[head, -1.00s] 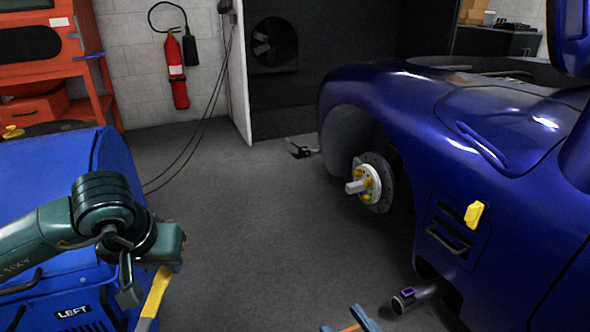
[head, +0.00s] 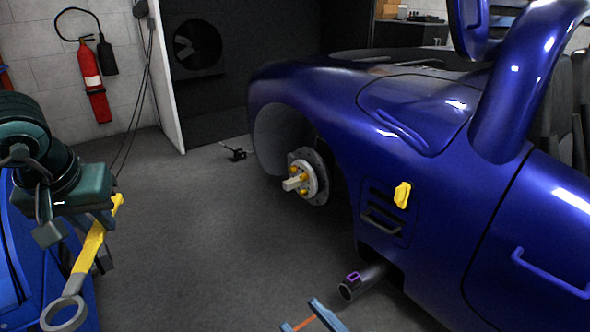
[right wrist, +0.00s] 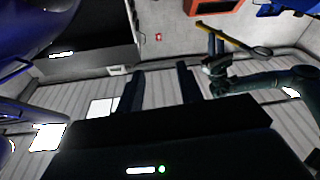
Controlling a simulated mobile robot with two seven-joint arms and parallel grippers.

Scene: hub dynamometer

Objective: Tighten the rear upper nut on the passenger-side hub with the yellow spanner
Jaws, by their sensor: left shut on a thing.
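The hub (head: 316,182) shows in the head view in the open wheel arch of the blue car, with a grey disc, a pale square stub and several yellow nuts. The rear upper nut cannot be told apart with certainty. My left gripper (head: 106,212) is shut on the yellow spanner (head: 88,247), whose grey ring end hangs down toward the lower left, well apart from the hub. The spanner (right wrist: 240,42) also shows in the right wrist view, held by my left gripper (right wrist: 213,62). My right gripper (right wrist: 161,88) has its two dark fingers apart with nothing between them.
A yellow piece (head: 402,195) sits on the car's side vent. A pipe with a purple clip (head: 352,277) sticks out below the car. A blue-grey piece with orange (head: 325,314) shows at the bottom edge. A fire extinguisher (head: 96,88) hangs behind. Floor between spanner and hub is clear.

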